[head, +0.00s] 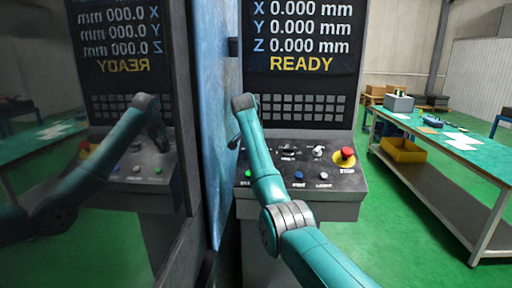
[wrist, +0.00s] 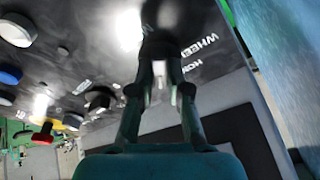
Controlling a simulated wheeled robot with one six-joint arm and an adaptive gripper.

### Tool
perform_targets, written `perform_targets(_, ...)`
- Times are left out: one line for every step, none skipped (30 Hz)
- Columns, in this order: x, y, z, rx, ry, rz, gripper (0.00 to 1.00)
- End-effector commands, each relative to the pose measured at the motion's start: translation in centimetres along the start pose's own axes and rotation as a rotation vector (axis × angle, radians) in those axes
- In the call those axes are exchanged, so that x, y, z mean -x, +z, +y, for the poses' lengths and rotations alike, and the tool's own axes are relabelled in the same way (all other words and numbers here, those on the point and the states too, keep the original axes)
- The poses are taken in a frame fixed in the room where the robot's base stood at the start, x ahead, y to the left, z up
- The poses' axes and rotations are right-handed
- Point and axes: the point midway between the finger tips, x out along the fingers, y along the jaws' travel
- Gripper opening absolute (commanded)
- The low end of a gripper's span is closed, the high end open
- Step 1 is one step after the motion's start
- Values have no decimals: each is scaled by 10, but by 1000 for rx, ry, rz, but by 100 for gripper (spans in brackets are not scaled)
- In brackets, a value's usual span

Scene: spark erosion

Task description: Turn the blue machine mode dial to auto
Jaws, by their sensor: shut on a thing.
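My gripper (wrist: 162,75) has its two fingers around the lower end of a dark dial (wrist: 160,32) on the black control panel, seen in the wrist view. Small white words, one reading like WHEEL, stand just right of the dial. The fingers and shadow hide its pointer, so I cannot tell its setting, and its colour looks black here. In the head view my arm reaches to the left part of the sloped control panel (head: 335,182); my arm hides most of the held dial and gripper there.
The panel also carries a red STOP button (head: 345,156), a black knob (head: 288,152), a pale switch (head: 318,150) and a blue button (head: 298,175). The screen (head: 300,35) reads READY. A glossy blue-edged machine wall stands close on the left. A green-topped bench (head: 455,140) is right.

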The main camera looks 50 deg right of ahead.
Motion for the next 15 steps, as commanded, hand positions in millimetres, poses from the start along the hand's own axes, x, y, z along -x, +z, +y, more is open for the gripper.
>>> perform_targets(0,1,0,-39,11,-2,0)
perform_targets(0,1,-1,-67,17,-2,0)
perform_targets(0,1,0,-102,25,-2,0)
perform_targets(0,1,0,-128,31,-2,0)
perform_targets(0,1,-1,-154,36,-2,0)
perform_targets(0,1,-1,-187,43,-2,0)
perform_targets(0,1,-1,-212,48,-3,0)
perform_targets(0,1,-1,-236,53,-3,0)
perform_targets(0,1,-1,-266,60,-2,0)
perform_targets(0,1,-1,-286,65,-2,0)
perform_targets(0,1,-1,-307,70,-3,0)
perform_targets(0,1,-1,-333,75,-2,0)
perform_targets(0,1,-1,-352,79,-2,0)
perform_targets(0,1,-1,-368,82,-2,0)
perform_targets(0,1,-1,-389,87,-2,0)
